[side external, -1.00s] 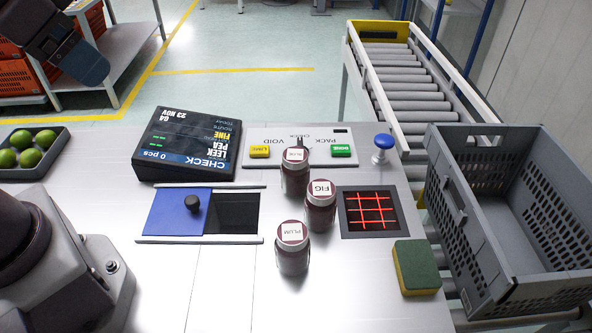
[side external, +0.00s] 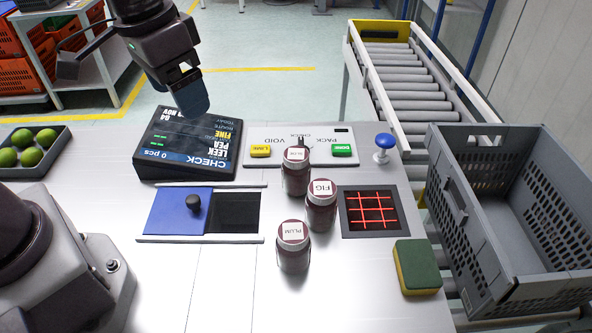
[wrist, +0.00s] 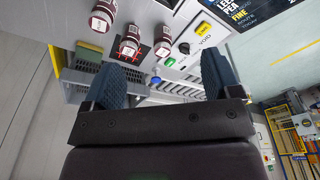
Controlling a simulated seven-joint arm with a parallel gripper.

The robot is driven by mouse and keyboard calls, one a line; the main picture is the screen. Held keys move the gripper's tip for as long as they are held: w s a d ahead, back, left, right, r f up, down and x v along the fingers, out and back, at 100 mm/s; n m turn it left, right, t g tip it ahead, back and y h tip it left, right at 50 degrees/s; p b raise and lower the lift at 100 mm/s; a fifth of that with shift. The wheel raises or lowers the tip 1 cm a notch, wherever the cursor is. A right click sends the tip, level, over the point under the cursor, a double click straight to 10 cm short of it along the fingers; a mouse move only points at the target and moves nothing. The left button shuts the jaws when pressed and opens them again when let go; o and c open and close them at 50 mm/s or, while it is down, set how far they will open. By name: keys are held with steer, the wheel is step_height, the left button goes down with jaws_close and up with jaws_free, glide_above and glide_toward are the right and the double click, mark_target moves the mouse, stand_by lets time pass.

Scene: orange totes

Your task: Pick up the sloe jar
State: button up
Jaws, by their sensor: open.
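Three dark red jars with white-labelled lids stand upright on the metal table. The back jar (side external: 295,177) has a short label too small to read surely; it is the only one not marked FIG or PLUM. The FIG jar (side external: 321,211) stands just in front and right of it, and the PLUM jar (side external: 293,252) is nearest the front. My gripper (side external: 195,103) is open and empty, high above the display, left of and behind the jars. In the wrist view, my gripper's blue fingers (wrist: 165,80) are spread, with the jars beyond them near the top edge.
A CHECK display (side external: 187,146) stands left of the jars. A blue sliding cover (side external: 175,212), a red-lit grid (side external: 370,210), a green-yellow sponge (side external: 417,266) and a blue knob (side external: 384,143) surround them. A grey crate (side external: 462,228) is at right, limes (side external: 34,148) at left.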

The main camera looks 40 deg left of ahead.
steer(key=w+d+f+n+y, duration=0.2)
steer(key=w+d+f+n, duration=0.3)
steer(key=w+f, duration=0.55)
steer(key=n, duration=0.3)
glide_toward(296, 154)
steer(key=shift+t, duration=0.3)
steer(key=x, duration=0.3)
steer(key=d+x, duration=0.1)
steer(key=x, duration=0.1)
steer(key=shift+s+f, duration=0.25)
steer(key=shift+s, duration=0.05)
steer(key=f, duration=0.1)
steer(key=a+f, duration=0.1)
steer(key=w+f, duration=0.1)
steer(key=f, duration=0.1)
steer(key=shift+a, duration=0.35)
steer(key=shift+f, duration=0.45)
steer(key=shift+w, duration=0.1)
steer(key=shift+r, duration=0.1)
steer(key=c, duration=1.2)
